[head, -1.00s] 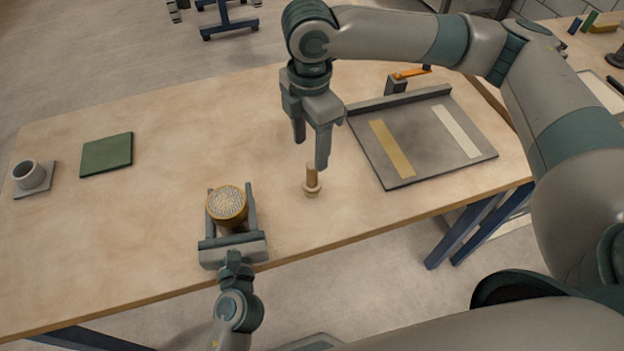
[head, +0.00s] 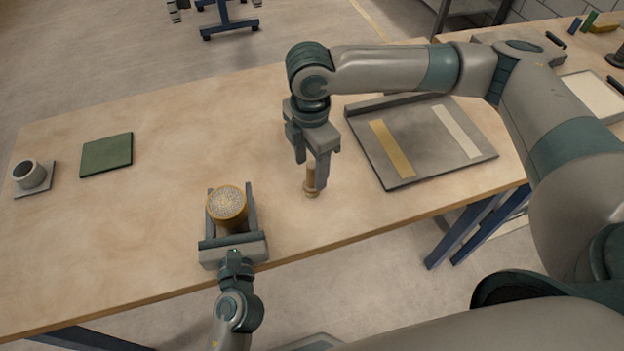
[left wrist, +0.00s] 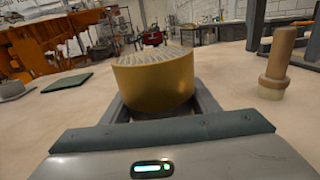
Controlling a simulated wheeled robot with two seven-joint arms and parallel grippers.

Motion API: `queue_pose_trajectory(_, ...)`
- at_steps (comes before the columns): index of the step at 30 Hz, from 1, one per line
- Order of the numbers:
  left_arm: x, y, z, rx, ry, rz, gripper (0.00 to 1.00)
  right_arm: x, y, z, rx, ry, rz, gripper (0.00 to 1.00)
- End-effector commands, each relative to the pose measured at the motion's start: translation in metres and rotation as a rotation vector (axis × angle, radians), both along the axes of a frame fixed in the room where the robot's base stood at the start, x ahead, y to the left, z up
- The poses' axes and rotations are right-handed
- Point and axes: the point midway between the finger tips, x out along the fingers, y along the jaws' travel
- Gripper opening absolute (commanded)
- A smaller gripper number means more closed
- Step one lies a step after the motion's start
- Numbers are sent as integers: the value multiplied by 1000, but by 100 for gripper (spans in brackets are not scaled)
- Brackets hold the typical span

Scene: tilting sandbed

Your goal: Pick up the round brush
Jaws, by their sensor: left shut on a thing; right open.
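The round brush (head: 311,184) stands upright on the table, with a wooden handle and a wider collar near its base. It also shows at the right of the left wrist view (left wrist: 277,66). My right gripper (head: 312,172) is open above and around the handle, with one finger hiding part of it; I cannot tell whether it touches. My left gripper (head: 232,217) is shut on a yellow round container (head: 227,207) with a speckled, granular top, near the table's front edge. The container also fills the middle of the left wrist view (left wrist: 153,82).
A grey tray (head: 446,172) with a tan strip and a white strip lies to the right of the brush. A green square pad (head: 106,155) and a grey cup (head: 28,174) on a small plate are at the left. The table between pad and brush is clear.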

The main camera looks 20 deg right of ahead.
Motion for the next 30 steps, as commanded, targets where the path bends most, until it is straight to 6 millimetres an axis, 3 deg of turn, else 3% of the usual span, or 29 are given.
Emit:
queue_pose_trajectory(12,0,0,0,0,0,0,24,-2,-3,-45,-1,2,0,54)
queue_pose_trajectory(28,0,0,0,0,0,0,24,-2,-3,-49,-1,1,0,54)
queue_pose_trajectory(30,0,0,0,0,0,0,24,-2,-3,-49,-1,1,0,40)
